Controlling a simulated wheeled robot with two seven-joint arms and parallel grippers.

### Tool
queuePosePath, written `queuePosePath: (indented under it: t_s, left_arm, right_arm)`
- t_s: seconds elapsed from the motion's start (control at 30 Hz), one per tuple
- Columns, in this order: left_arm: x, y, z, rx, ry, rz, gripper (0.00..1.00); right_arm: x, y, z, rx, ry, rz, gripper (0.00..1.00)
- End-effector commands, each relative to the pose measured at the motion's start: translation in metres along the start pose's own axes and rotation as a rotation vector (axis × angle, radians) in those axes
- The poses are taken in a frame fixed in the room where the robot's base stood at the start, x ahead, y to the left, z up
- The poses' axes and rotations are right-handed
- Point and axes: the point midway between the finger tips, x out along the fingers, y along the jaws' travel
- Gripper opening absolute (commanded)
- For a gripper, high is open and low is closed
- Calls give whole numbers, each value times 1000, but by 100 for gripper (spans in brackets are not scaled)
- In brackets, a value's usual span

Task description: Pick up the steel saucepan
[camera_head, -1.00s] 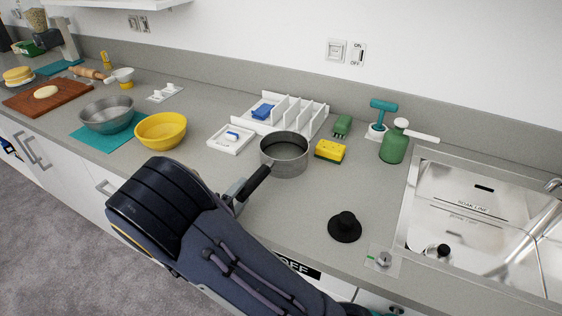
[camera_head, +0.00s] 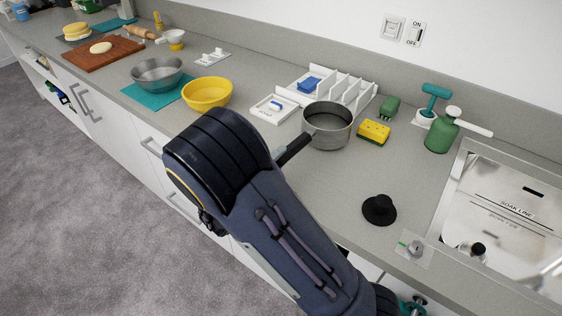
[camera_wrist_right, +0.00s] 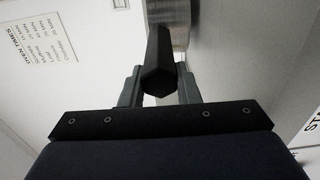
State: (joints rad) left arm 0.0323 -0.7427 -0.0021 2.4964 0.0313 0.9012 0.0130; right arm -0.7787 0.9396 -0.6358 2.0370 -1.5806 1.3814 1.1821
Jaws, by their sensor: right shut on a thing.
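The steel saucepan (camera_head: 328,136) is upright at the middle of the worktop, its black handle (camera_head: 293,149) pointing toward the front edge. I cannot tell whether its base touches the worktop. My right gripper (camera_wrist_right: 159,86) is shut on the handle, with one finger on each side of it in the wrist view. The saucepan's wall (camera_wrist_right: 168,12) shows at the top of that view. In the head view my forearm hides most of the gripper. My left gripper is not in view.
A yellow sponge (camera_head: 373,132) sits close right of the saucepan, with a white rack (camera_head: 352,92) behind and a white dish (camera_head: 268,114) at left. A yellow bowl (camera_head: 207,95) stands farther left. A black stopper (camera_head: 379,211) lies front right, before the sink (camera_head: 500,200).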

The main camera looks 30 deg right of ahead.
Motion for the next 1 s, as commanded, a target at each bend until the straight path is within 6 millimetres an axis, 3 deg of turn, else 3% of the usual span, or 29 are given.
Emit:
queuePosePath:
  t_s: [0.07, 0.37, 0.7, 1.0]
  left_arm:
    - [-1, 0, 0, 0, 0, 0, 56]
    - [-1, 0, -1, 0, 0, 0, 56]
    - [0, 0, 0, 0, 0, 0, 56]
    - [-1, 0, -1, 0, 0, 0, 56]
  right_arm:
    - [0, 17, 1, 7, -1, 7, 0]
    - [-30, 76, 44, 9, 3, 2, 0]
    - [-68, 103, 100, 1, 3, 5, 0]
    - [-79, 111, 116, 1, 0, 7, 0]
